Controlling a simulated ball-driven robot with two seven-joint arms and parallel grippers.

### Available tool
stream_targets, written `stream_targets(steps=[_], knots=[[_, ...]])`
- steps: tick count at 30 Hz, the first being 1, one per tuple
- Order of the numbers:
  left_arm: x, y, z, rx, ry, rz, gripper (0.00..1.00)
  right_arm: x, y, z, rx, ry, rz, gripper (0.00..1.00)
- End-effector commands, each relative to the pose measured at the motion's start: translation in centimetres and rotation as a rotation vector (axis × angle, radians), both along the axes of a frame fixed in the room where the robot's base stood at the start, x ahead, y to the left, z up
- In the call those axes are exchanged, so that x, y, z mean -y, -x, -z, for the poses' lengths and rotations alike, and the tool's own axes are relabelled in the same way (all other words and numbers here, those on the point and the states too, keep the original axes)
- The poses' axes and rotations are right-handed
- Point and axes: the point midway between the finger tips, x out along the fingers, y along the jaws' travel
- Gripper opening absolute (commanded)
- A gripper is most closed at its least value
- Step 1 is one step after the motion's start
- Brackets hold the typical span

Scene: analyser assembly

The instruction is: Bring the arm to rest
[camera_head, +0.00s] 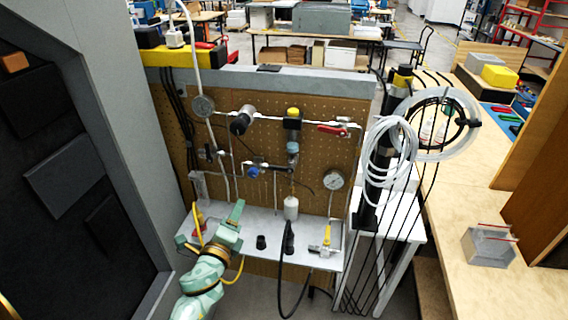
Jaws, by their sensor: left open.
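My left arm, pale green with an orange-banded joint, comes up from the bottom edge, left of centre. Its gripper (236,213) is open and seems empty, over the left part of a grey shelf (272,226). It is in front of a brown pegboard (272,160); I cannot tell whether it touches the shelf. The fingers are small and partly hidden by the wrist. My right gripper is not in view.
The pegboard carries tubing, valves and a round gauge (333,180). Black fittings (261,242) and a yellow-handled valve (327,238) are on the shelf. Coiled white hoses (392,165) hang at right. A grey cabinet wall (125,130) stands left. The wooden bench (480,205) has bare room.

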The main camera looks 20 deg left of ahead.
Motion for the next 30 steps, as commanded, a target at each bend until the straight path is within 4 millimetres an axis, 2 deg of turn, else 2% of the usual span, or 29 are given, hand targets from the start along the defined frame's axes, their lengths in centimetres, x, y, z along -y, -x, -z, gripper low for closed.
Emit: stream_targets(steps=[5, 7, 8, 11, 12, 14, 15, 17, 18, 20, 21, 23, 25, 27, 30], knots=[[0.0, 0.0, 0.0, 0.005, 0.021, 0.000, 0.49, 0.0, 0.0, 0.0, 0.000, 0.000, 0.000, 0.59], [-0.2, 0.0, 0.2, 0.020, 0.117, -0.010, 0.49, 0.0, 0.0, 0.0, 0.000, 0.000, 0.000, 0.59], [-0.2, 0.2, 1.5, 0.013, 0.209, -0.020, 0.49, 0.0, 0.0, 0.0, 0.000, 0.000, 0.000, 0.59], [1.1, 1.0, 8.1, -0.063, 0.532, -0.055, 0.49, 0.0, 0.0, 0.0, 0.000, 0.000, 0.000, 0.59], [1.9, 1.8, 11.4, -0.108, 0.661, -0.079, 0.49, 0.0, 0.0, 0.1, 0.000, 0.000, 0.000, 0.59], [3.3, 3.5, 16.5, -0.187, 0.843, -0.130, 0.49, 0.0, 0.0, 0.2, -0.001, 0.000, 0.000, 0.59], [4.2, 5.1, 19.8, -0.241, 0.954, -0.173, 0.49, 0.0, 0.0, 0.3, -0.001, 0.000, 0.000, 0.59], [5.6, 7.9, 24.5, -0.322, 1.099, -0.251, 0.49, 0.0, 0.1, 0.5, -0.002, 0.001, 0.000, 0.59], [6.5, 10.0, 27.4, -0.376, 1.185, -0.309, 0.49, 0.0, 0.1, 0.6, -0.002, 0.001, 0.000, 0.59], [7.7, 13.7, 31.4, -0.455, 1.295, -0.409, 0.49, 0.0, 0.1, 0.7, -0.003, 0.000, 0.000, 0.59], [8.3, 16.4, 33.8, -0.506, 1.356, -0.481, 0.49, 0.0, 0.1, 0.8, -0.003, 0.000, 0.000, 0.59], [9.2, 20.8, 37.2, -0.578, 1.432, -0.598, 0.49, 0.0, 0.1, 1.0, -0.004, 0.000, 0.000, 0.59], [9.8, 26.2, 40.3, -0.656, 1.488, -0.737, 0.49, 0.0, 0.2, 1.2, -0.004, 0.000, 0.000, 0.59], [10.0, 31.3, 42.6, -0.722, 1.512, -0.863, 0.49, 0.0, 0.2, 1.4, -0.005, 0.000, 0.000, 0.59], [9.9, 37.5, 44.6, -0.802, 1.501, -0.994, 0.49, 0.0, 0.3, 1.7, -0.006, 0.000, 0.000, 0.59]])
